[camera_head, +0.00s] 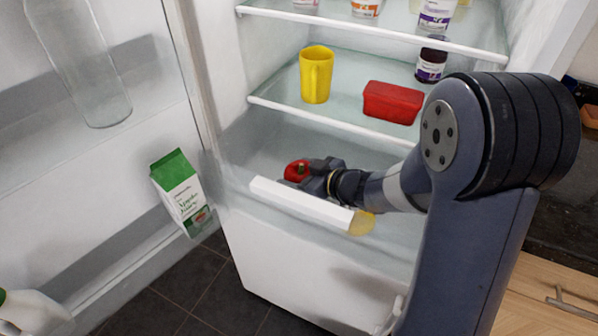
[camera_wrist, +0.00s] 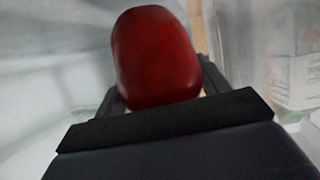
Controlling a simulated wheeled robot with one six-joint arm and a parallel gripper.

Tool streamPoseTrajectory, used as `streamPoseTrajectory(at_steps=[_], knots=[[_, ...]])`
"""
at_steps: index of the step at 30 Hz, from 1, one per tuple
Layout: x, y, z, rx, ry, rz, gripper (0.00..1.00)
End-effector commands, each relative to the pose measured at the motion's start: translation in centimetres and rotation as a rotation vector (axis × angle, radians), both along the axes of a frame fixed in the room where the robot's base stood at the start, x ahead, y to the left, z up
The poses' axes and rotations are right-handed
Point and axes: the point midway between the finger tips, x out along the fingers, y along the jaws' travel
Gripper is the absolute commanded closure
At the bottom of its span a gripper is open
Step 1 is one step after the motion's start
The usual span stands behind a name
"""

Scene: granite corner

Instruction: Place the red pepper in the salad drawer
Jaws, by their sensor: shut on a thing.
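The red pepper (camera_head: 296,170) is between the fingers of my gripper (camera_head: 308,172), at the left end of my arm in the head view. In the wrist view the red pepper (camera_wrist: 155,58) fills the upper middle, and my gripper (camera_wrist: 160,105) is shut on it. The salad drawer (camera_head: 310,207) is at the bottom of the fridge, with a white front edge and clear walls. The pepper appears over or inside the left part of the drawer; I cannot tell its height above the drawer floor. A yellow item (camera_head: 361,222) shows at the drawer's right front.
A glass shelf above holds a yellow mug (camera_head: 316,74), a red container (camera_head: 393,102) and a dark jar (camera_head: 431,65). The open fridge door on the left holds a green and white carton (camera_head: 181,191). The carton's blurred label also shows at right in the wrist view.

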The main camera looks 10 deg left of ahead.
Motion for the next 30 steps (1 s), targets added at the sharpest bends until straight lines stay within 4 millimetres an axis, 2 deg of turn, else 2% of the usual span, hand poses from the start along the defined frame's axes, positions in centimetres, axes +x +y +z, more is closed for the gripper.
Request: streamPoseTrajectory(at_steps=[4,5,12,20,24,30], knots=[[0.0,0.0,-0.2,0.001,-0.001,0.000,0.54],[0.0,0.0,-0.2,0.000,0.000,0.000,0.28],[0.0,0.0,-0.2,0.000,0.000,0.000,0.09],[0.0,0.0,0.0,0.000,-0.001,0.000,0.08],[0.0,0.0,1.5,0.000,-0.003,0.001,0.08],[-1.8,-3.0,2.8,0.000,-0.001,-0.005,0.08]])
